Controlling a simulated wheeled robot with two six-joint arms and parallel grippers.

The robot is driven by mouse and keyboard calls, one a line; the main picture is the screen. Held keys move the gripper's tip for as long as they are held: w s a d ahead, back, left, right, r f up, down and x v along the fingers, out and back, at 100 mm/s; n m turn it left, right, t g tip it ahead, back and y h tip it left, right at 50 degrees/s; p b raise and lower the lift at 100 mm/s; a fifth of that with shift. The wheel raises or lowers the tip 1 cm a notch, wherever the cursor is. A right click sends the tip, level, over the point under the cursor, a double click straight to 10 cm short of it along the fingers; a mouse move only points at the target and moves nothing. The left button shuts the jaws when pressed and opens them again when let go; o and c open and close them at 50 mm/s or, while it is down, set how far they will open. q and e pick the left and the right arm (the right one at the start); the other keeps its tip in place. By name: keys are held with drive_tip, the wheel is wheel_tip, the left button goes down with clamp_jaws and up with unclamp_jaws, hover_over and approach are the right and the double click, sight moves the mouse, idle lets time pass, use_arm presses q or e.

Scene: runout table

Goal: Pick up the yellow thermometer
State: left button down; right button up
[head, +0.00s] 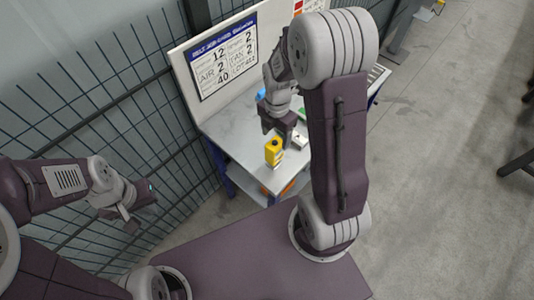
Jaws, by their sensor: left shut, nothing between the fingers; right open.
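The yellow thermometer (273,152) stands on the grey tabletop near the table's front edge. My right gripper (274,135) is open and right above and behind the thermometer in the head view. I cannot tell whether its fingers touch the thermometer. My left gripper (131,224) is shut and empty, off to the left beside the mesh fence, well away from the table.
The runout table (231,136) has a white sign board (222,62) along its back. A blue object (261,94), a green object (302,113) and a small white object (299,141) are near my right gripper. A mesh fence (110,100) runs along the left.

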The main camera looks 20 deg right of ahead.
sight(275, 141)
wheel_tip(275, 141, down, 4)
drive_tip(key=shift+f, duration=0.1)
drive_tip(key=f, duration=0.2)
drive_tip(key=f+p, duration=0.1)
drive_tip(key=f, duration=0.1)
drive_tip(key=shift+s+a, duration=0.15)
drive_tip(key=shift+s, duration=0.15)
drive_tip(key=shift+w+f, duration=0.15)
drive_tip(key=shift+f, duration=0.3)
clamp_jaws()
drive_tip(key=shift+r, duration=0.6)
wheel_tip(275, 141, up, 3)
drive_tip(key=shift+w+r, duration=0.1)
drive_tip(key=s+d+r+b, duration=0.1)
drive_tip(key=s+d+r, duration=0.4)
drive_tip(key=s, duration=0.5)
drive_tip(key=shift+s+d+r, duration=0.2)
drive_tip(key=shift+s+r, duration=0.1)
drive_tip(key=shift+r, duration=0.6)
